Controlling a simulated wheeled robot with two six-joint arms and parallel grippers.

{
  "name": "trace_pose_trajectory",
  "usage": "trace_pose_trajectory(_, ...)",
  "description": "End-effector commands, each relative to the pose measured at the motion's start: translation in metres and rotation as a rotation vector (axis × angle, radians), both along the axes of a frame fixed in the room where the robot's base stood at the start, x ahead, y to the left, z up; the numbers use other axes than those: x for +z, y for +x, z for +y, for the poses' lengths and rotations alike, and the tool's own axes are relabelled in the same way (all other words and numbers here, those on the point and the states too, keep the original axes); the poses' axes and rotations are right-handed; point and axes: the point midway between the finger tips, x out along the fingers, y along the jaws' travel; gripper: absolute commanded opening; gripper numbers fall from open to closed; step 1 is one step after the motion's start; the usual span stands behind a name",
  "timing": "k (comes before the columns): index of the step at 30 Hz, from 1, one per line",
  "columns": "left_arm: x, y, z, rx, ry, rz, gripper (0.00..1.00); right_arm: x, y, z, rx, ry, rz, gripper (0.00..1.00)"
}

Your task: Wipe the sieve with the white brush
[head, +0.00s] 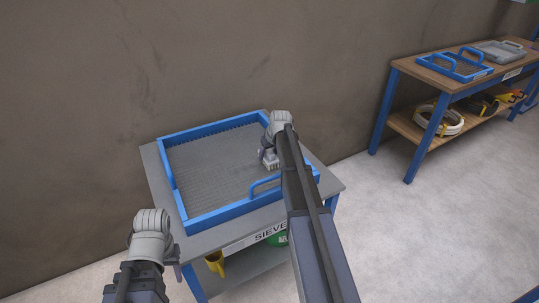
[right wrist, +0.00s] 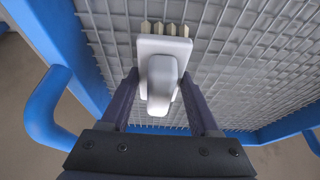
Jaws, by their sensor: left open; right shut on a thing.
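The sieve (head: 205,127) has a blue frame with handles and a grey mesh floor. It lies flat on the small grey table. Its mesh (right wrist: 250,65) fills most of the right wrist view. My right gripper (right wrist: 158,92) is shut on the white brush (right wrist: 165,48), with its pale bristles pointing at the mesh. In the head view the brush (head: 270,164) is over the right part of the sieve, inside the frame; I cannot tell whether the bristles touch. My left gripper (head: 150,240) is open, left of the table's front corner, away from the sieve; its fingers are barely visible.
The grey table (head: 155,172) has blue legs, a sieve label and a lower shelf with yellow and green items. A wall stands behind it. A wooden bench (head: 415,66) at the right holds another blue-framed tray (head: 461,72) and a grey tray (head: 497,52). The floor between is clear.

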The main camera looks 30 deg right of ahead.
Motion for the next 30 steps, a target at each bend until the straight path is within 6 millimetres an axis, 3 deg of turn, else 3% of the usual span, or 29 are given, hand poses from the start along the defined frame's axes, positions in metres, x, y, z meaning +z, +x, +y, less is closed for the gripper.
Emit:
trace_pose_trajectory(12, -0.003, 0.000, 0.000, 0.000, 0.000, 0.000, 0.50, -0.003, -0.001, 0.031, 0.001, 0.000, 0.001, 0.18)
trace_pose_trajectory(22, -0.003, 0.000, 0.000, 0.000, 0.000, 0.000, 0.50, -0.003, -0.001, 0.038, 0.003, 0.001, 0.002, 0.18)
trace_pose_trajectory(30, -0.002, 0.000, 0.000, 0.000, 0.000, 0.000, 0.50, -0.002, -0.001, 0.059, 0.003, 0.002, 0.002, 0.18)
